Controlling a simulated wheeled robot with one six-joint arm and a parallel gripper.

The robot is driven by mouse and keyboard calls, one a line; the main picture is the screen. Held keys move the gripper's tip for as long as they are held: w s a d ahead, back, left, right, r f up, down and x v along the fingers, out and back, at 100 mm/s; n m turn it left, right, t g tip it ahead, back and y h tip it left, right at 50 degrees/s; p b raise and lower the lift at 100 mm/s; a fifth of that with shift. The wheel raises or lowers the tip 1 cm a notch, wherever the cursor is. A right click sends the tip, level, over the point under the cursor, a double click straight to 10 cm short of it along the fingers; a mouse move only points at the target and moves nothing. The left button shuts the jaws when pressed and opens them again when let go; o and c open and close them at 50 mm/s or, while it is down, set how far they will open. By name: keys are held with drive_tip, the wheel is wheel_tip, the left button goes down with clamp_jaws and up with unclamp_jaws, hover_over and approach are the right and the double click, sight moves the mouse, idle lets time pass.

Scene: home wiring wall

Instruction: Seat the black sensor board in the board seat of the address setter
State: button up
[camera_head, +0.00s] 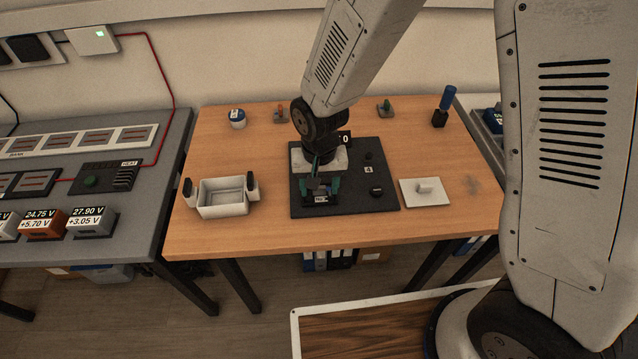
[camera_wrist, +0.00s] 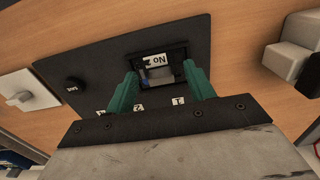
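The address setter is a flat black plate (camera_head: 345,205) on the wooden table, with a display reading 0, a small 4 label and a dark knob (camera_head: 376,191). My gripper (camera_head: 320,185) is low over the plate's left front, pointing down.
A white open bin (camera_head: 222,211) stands left of the plate, and a white square plate with a small block (camera_head: 424,187) lies right. The table's front edge is close.

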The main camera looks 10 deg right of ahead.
sight(319, 196)
wheel_tip(319, 196, up, 8)
idle(0.5)
drive_tip(key=shift+f, duration=0.1)
drive_tip(key=s+d+r+t, duration=0.1)
drive_tip(key=s+d+r, duration=1.8)
drive_tip(key=d+r, duration=0.1)
drive_tip(key=shift+d, duration=0.4)
drive_tip(key=shift+r, duration=0.1)
